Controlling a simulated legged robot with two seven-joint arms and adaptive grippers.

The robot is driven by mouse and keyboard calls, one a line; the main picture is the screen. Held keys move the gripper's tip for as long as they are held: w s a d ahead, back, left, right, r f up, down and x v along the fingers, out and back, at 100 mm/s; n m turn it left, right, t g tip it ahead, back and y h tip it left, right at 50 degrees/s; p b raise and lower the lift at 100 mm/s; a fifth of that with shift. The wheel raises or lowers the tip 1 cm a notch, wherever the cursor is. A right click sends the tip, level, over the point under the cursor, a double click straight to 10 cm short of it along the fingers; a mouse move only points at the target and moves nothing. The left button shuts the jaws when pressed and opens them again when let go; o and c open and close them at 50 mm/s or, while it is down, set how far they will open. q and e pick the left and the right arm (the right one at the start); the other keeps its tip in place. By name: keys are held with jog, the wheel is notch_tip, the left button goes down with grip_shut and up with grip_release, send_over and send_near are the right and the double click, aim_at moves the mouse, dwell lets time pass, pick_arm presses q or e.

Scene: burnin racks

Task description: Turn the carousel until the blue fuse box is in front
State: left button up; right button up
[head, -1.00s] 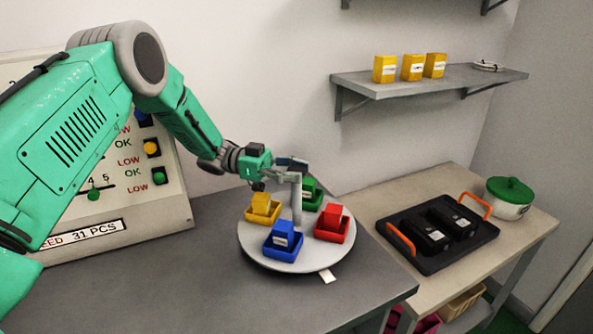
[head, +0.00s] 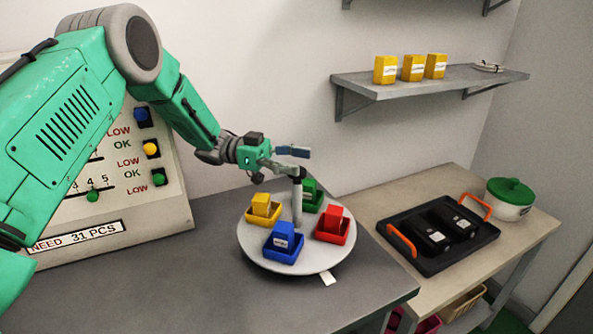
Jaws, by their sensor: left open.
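The round grey carousel (head: 262,255) stands on the dark table with a central post (head: 297,200). The blue fuse box (head: 282,240) sits in a blue tray at its near side, close to the white marker tab (head: 327,278) but left of it. A red box (head: 332,222) is at the right, a green box (head: 309,190) at the back and a yellow box (head: 262,206) at the left, each in a matching tray. My left gripper (head: 282,165) is open above the back of the carousel, by the top of the post. Whether it touches the post cannot be told. My right gripper is not in view.
A panel with buttons (head: 150,170) stands at the left behind my arm. A black tray (head: 405,218) with orange handles and a white pot with green lid (head: 510,195) are on the right table. A wall shelf (head: 400,82) holds yellow boxes.

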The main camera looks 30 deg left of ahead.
pick_arm(q)
notch_tip(320, 180, up, 7)
jog(key=shift+w+a+r, duration=0.1)
